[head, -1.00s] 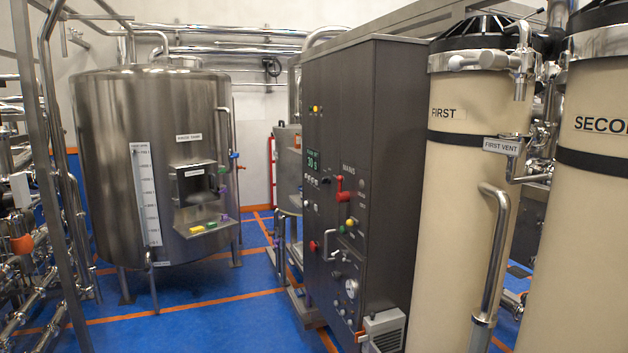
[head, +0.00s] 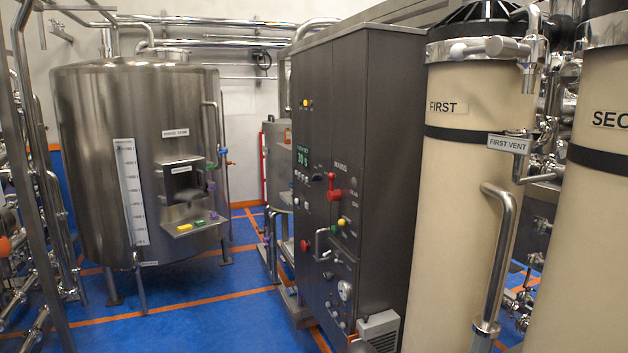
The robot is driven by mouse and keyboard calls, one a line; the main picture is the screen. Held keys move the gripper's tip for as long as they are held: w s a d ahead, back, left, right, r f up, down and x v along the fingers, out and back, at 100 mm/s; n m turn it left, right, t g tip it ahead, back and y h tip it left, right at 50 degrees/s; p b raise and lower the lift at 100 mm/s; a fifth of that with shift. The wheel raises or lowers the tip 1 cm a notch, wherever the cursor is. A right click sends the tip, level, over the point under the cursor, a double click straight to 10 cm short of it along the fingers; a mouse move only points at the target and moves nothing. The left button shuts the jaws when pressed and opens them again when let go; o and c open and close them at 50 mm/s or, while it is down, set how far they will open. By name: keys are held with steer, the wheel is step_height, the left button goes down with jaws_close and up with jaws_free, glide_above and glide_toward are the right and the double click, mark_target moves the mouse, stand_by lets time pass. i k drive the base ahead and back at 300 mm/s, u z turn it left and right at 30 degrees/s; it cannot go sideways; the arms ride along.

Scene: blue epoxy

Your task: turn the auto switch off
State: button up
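A tall dark grey control cabinet (head: 385,190) stands at the middle of the head view, its front turned to the left. Its panel bears a green-lit display (head: 302,156), small knobs and buttons, a red mains handle (head: 333,187), a red button (head: 305,245) and a yellow button (head: 341,222). Small black knobs (head: 317,178) sit beside the display. The labels by the small controls are too small to read, so I cannot tell which one is the auto switch. My gripper is not in view.
Cream columns labelled FIRST (head: 458,200) and SECOND (head: 590,210) stand close on the right. A steel tank (head: 90,170) stands at the left behind pipes (head: 35,200). The blue floor (head: 200,320) between tank and cabinet is clear. A grey vented box (head: 378,333) juts from the cabinet's foot.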

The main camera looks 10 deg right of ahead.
mark_target(317, 177)
steer(key=k, duration=0.65)
steer(key=u, duration=0.2)
steer(key=i, duration=1.7)
steer(key=z, duration=0.3)
